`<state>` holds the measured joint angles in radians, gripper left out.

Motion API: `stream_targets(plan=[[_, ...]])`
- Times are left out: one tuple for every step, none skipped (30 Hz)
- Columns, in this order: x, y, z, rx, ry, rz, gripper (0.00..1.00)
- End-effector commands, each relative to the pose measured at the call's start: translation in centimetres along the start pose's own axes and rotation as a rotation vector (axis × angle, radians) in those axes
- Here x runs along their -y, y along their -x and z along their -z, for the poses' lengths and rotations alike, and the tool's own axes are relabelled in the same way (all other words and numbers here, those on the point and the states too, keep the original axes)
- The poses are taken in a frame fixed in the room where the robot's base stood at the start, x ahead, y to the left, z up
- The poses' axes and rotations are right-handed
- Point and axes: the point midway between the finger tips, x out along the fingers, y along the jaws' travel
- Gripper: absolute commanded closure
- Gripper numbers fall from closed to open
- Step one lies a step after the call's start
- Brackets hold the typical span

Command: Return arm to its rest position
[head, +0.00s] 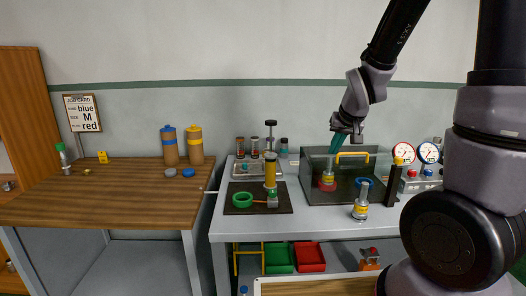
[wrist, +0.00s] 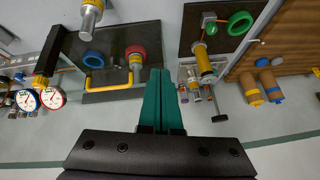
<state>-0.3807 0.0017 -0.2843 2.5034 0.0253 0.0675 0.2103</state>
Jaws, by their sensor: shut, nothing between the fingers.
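My gripper (head: 335,143) is raised above the grey bench, over the back of the clear-walled tank (head: 318,188). Its teal fingers are together and empty; they also show in the wrist view (wrist: 164,88), pointing away from the camera. The arm reaches in from the upper right and bends down at the wrist. In the head view the fingertips overlap the tank's back area near the yellow handle (head: 352,154). I cannot tell how far above the tank they are.
Gauges (head: 404,152) stand right. The wooden table (head: 110,200) is left.

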Motion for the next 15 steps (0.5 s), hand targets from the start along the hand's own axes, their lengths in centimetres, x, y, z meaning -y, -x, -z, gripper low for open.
stream_targets(plan=[[-0.2, 2.4, 0.6, -0.009, -0.035, 0.016, 1.0], [-0.3, 3.6, 0.7, -0.008, -0.052, 0.024, 1.0], [-0.4, 5.3, 0.7, -0.006, -0.073, 0.035, 1.0], [-0.4, 6.6, 0.7, -0.005, -0.088, 0.043, 1.0], [-0.5, 7.9, 0.7, -0.004, -0.103, 0.05, 1.0], [-0.6, 9.6, 0.5, -0.003, -0.119, 0.06, 1.0], [-0.6, 10.9, 0.3, -0.003, -0.132, 0.067, 1.0], [-0.7, 12.2, 0.2, -0.005, -0.141, 0.074, 1.0], [-0.7, 13.9, -0.2, -0.005, -0.156, 0.083, 1.0], [-0.7, 15.1, -0.5, -0.006, -0.164, 0.089, 1.0], [-0.7, 16.3, -0.9, -0.007, -0.173, 0.094, 1.0], [-0.7, 17.8, -1.4, -0.008, -0.183, 0.1, 1.0], [-0.6, 18.8, -1.8, -0.009, -0.189, 0.104, 1.0], [-0.6, 19.8, -2.2, -0.01, -0.194, 0.107, 1.0], [-0.5, 20.9, -2.8, -0.011, -0.201, 0.112, 1.0]])
